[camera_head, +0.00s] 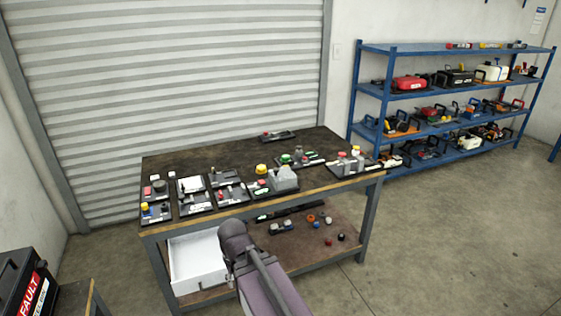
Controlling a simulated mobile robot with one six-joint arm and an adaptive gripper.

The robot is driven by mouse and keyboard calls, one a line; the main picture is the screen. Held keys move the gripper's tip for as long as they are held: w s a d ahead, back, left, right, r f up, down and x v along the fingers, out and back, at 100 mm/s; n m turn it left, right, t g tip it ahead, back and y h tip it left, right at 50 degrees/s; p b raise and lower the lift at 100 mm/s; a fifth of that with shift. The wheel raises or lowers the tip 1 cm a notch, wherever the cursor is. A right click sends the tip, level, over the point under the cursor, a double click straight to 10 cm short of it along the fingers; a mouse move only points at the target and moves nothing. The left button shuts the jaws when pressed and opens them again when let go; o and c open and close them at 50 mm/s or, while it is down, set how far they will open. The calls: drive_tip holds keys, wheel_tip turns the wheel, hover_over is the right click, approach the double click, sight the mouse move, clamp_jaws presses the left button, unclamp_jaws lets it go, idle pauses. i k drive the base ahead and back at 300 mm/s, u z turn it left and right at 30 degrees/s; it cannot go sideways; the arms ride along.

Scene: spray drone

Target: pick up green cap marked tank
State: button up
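A small green-topped item (285,158) sits on a dark tray at the back middle of the workbench. It looks like a green cap, but it is too small to tell whether a tank is under it or to read any mark. A dark, purplish part of my arm rises from the bottom edge in front of the workbench (215,143). My gripper cannot be made out in this view.
Several dark trays with small parts cover the bench top, including a yellow-capped item (261,169) and a grey block (284,180). A white open drawer (197,258) hangs below. Blue shelves (447,90) stand at the back right. The floor at right is clear.

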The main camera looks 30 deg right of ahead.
sight(285, 158)
drive_tip(key=z, duration=0.05)
drive_tip(key=i, duration=1)
drive_tip(key=u, duration=0.05)
